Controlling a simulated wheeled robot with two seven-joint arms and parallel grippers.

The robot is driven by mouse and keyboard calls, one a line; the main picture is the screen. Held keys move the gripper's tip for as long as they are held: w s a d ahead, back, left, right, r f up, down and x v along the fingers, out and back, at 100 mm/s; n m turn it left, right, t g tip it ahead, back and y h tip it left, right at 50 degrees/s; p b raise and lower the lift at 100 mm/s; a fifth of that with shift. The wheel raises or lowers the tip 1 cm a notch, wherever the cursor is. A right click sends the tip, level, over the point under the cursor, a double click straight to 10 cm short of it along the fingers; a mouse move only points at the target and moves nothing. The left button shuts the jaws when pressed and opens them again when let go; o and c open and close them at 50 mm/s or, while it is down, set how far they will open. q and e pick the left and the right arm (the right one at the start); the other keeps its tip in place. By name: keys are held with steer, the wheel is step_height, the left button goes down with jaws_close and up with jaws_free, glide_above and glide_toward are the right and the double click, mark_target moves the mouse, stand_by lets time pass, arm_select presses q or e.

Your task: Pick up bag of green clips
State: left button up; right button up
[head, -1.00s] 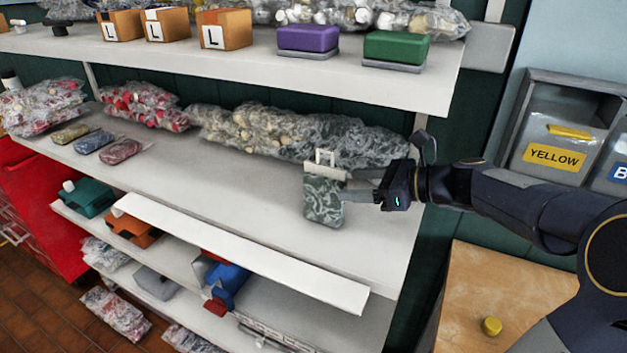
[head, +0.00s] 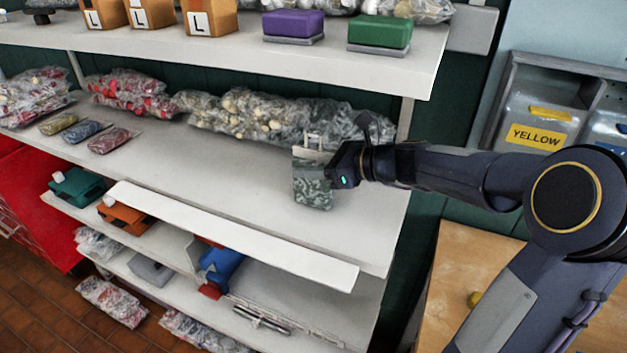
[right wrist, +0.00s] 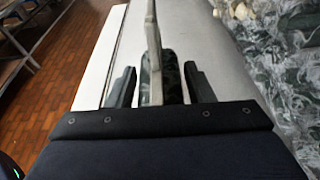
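The bag of green clips (head: 313,188) stands upright near the right end of the middle shelf, with a pale handle-like piece at its top. My right gripper (head: 326,168) has come in from the right and is at the bag. In the right wrist view the bag (right wrist: 171,78) shows edge-on between the two dark fingers of the right gripper (right wrist: 160,82), with a gap on each side. The fingers are open around it. In the head view the fingertips are mostly hidden. My left gripper is not in view.
A row of clear bags (head: 260,115) lies behind on the middle shelf (head: 225,170). Smaller bags lie at its left. The upper shelf (head: 250,55) overhangs with a purple box (head: 293,25) and green box (head: 380,31). Bins (head: 540,110) stand at right.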

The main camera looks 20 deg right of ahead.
steer(key=c, duration=0.8)
steer(key=shift+o, duration=0.2)
